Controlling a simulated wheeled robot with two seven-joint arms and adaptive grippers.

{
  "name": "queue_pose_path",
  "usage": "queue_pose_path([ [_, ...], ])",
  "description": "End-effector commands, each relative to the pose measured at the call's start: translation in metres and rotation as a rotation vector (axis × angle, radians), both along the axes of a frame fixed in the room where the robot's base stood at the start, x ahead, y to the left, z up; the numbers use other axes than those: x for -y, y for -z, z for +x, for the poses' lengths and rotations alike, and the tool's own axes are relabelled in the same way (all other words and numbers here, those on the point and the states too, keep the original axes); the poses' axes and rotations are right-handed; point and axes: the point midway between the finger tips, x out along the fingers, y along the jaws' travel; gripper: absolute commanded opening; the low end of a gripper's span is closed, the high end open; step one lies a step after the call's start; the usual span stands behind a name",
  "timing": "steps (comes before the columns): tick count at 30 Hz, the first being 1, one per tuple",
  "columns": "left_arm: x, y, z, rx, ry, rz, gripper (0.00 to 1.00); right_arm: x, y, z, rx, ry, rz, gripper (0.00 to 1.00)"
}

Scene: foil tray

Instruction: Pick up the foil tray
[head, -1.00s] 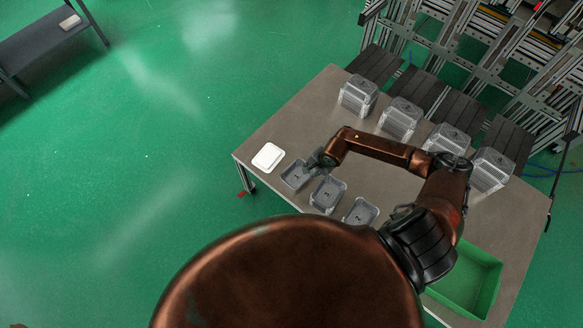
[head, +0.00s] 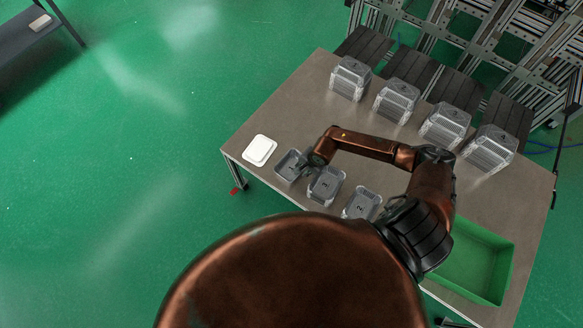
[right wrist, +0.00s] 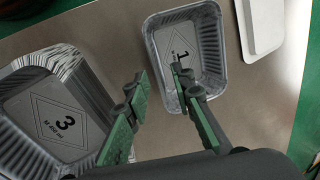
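A silver foil tray marked "1" (head: 288,167) sits on the grey table near its left corner; it also shows in the right wrist view (right wrist: 207,45). My right gripper (right wrist: 160,72) is open, with one finger over the inside of this tray and the other outside its left wall. I cannot tell whether either finger touches the wall. In the head view the right gripper (head: 307,168) is at the tray's right side, partly hiding it. My left gripper is not in view.
A stack of foil trays marked "3" (right wrist: 35,85) stands close to the left in the wrist view. A white container (head: 260,150) is beside tray 1. A green bin (head: 497,262) stands at right.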

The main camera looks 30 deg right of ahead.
Motion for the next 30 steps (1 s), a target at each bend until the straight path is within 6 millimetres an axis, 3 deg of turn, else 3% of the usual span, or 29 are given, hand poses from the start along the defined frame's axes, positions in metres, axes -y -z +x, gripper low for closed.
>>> queue_pose_path([
  [10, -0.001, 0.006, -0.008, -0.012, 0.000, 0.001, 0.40, -0.008, 0.044, 0.010, -0.001, 0.002, 0.001, 0.22],
  [30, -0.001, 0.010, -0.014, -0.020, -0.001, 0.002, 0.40, -0.008, 0.049, 0.011, 0.000, 0.001, 0.000, 0.22],
])
